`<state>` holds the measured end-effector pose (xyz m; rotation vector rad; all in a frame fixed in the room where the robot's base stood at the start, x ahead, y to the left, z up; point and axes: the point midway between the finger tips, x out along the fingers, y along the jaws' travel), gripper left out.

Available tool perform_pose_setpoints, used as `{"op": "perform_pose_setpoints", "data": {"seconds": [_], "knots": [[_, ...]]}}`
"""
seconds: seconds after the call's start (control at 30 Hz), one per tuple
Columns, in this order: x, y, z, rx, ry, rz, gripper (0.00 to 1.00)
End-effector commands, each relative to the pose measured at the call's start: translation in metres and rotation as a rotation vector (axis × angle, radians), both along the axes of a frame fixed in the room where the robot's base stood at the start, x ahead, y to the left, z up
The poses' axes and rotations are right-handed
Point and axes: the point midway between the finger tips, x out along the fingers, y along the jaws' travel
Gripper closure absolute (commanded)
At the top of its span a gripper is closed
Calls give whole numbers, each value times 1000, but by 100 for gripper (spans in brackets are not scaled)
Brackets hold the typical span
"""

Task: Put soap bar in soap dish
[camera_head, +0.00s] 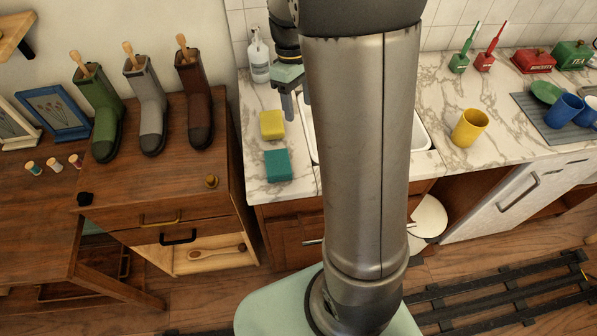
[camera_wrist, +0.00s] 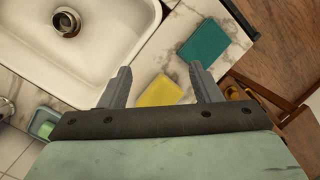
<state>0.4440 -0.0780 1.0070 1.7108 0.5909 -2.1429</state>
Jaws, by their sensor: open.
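A yellow block (camera_head: 272,124) lies on the marble counter left of the sink. It also shows between my fingers in the wrist view (camera_wrist: 160,92), with no visible contact. A flat teal block (camera_head: 277,165) lies nearer the counter's front edge; it also shows in the wrist view (camera_wrist: 204,44). A small teal-green dish-like item (camera_wrist: 40,121) with a paler green piece (camera_wrist: 46,129) is at the lower left of the wrist view. I cannot tell for sure which are the soap bar and soap dish. My gripper (camera_wrist: 160,72) is open and empty above the counter.
A white sink (camera_wrist: 88,50) with a drain lies beside the blocks. A soap bottle (camera_head: 259,60) stands by the wall. A yellow cup (camera_head: 469,128) stands right of the sink. Left, a wooden cabinet (camera_head: 175,185) bears several boots. My arm hides much of the sink.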

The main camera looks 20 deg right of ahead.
Motion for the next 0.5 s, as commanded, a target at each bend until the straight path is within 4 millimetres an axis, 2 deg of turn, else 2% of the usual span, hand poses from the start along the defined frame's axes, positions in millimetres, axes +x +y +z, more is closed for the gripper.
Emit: {"op": "perform_pose_setpoints", "data": {"seconds": [0.03,0.2,0.33,0.4,0.5], "knots": [[-31,17,9,5,-30,-62,43],[-110,57,19,-11,-146,-291,43],[-154,74,14,-27,-212,-422,43],[-170,79,10,-33,-236,-471,43],[-182,82,6,-38,-254,-512,43]]}}
